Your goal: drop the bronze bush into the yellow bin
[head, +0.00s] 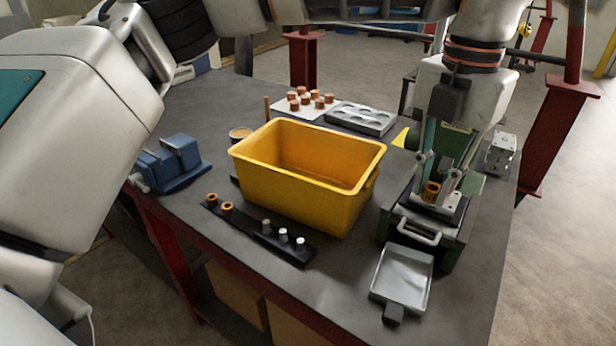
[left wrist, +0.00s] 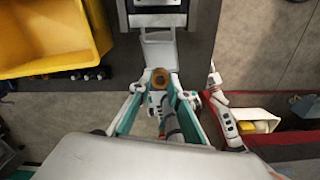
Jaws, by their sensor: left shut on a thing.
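The bronze bush (head: 431,189) is a small orange-brown ring between the fingertips of my left gripper (head: 436,192), which is shut on it. In the left wrist view the bush (left wrist: 160,80) shows between the fingertips of the left gripper (left wrist: 161,84). The yellow bin (head: 305,195) stands open in the middle of the table, to the left of the gripper in the head view. The bin (left wrist: 50,40) also fills the top left of the left wrist view. The bush is outside the bin, apart from it. I cannot make out my right gripper.
A green and black fixture (head: 462,225) stands behind the held bush. A grey pan (head: 404,272) lies in front of it. A black rack (head: 250,236) with bronze and silver pieces lies before the bin. A blue vise (head: 172,163) and a pocketed tray (head: 362,118) stand nearby.

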